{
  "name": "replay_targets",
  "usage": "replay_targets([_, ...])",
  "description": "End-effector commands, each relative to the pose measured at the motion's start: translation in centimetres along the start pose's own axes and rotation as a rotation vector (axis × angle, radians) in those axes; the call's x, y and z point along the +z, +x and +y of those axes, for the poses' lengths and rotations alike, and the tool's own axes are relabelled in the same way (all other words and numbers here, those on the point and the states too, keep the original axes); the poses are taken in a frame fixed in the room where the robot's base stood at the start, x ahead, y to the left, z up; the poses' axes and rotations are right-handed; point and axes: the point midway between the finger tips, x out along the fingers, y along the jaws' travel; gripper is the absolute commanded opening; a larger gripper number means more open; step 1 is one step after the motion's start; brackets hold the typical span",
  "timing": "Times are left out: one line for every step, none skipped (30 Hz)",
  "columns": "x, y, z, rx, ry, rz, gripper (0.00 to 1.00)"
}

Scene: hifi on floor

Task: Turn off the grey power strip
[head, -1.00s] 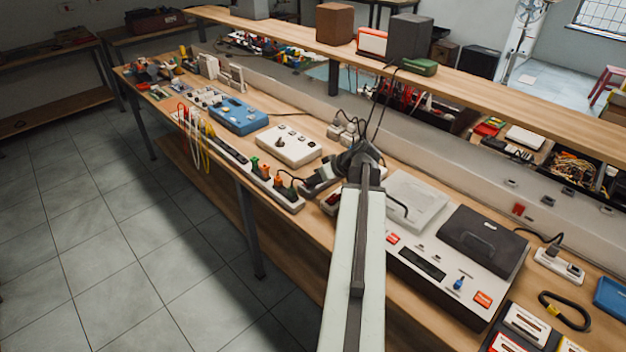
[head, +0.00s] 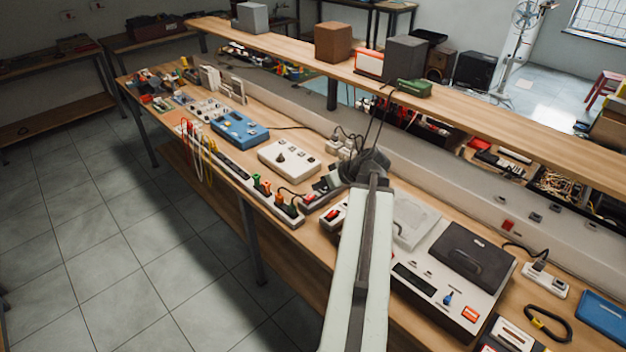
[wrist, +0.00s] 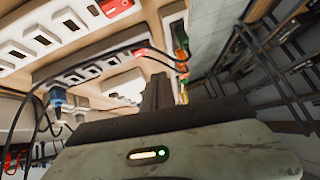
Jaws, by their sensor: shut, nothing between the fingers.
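A grey power strip (head: 317,193) with a red switch lies on the workbench, beside the colour-plugged strip. In the wrist view the grey strip (wrist: 75,72) runs across the upper left, its red switch (wrist: 142,47) at its right end. Whether the switch is on or off cannot be told. My gripper (head: 333,183) is shut and empty near this strip; my arm hides part of the area. In the wrist view the dark fingers (wrist: 157,88) are together, just below the red switch in the picture. Contact cannot be made out.
A white strip (head: 333,214) with a red switch lies close by; a long strip (head: 246,178) holds green and orange plugs along the bench edge. A white control box (head: 289,158) stands behind. Black cables hang near my arm, under a raised shelf (head: 470,110).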

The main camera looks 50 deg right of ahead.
Motion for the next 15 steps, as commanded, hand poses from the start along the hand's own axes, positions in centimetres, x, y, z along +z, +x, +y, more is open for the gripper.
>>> replay_targets([-0.5, -2.0, -0.6, 0.001, 0.002, 0.000, 0.00])
replay_targets([-0.4, -2.5, -0.8, 0.001, 0.001, 0.000, 0.00])
replay_targets([-0.3, -3.2, -0.9, 0.000, 0.001, 0.000, 0.00])
replay_targets([-0.3, -3.6, -1.0, 0.000, 0.001, 0.000, 0.00])
replay_targets([-0.2, -3.9, -1.1, -0.001, 0.001, 0.000, 0.00])
replay_targets([-0.1, -4.2, -1.1, -0.001, 0.001, 0.000, 0.00])
replay_targets([-0.1, -4.3, -1.1, -0.001, 0.001, 0.000, 0.00])
replay_targets([0.0, -4.4, -1.1, -0.001, 0.000, 0.000, 0.00])
replay_targets([0.1, -4.4, -1.1, -0.002, 0.000, 0.000, 0.00])
replay_targets([0.1, -4.3, -1.1, -0.002, 0.000, 0.000, 0.00])
replay_targets([0.1, -4.3, -1.1, -0.002, -0.001, 0.000, 0.00])
replay_targets([0.1, -4.2, -1.1, -0.002, -0.001, 0.000, 0.00])
replay_targets([0.1, -4.2, -1.1, -0.002, -0.001, 0.000, 0.00])
replay_targets([0.1, -4.2, -1.1, -0.002, -0.001, 0.000, 0.00])
replay_targets([0.1, -4.2, -1.1, -0.002, -0.001, 0.000, 0.00])
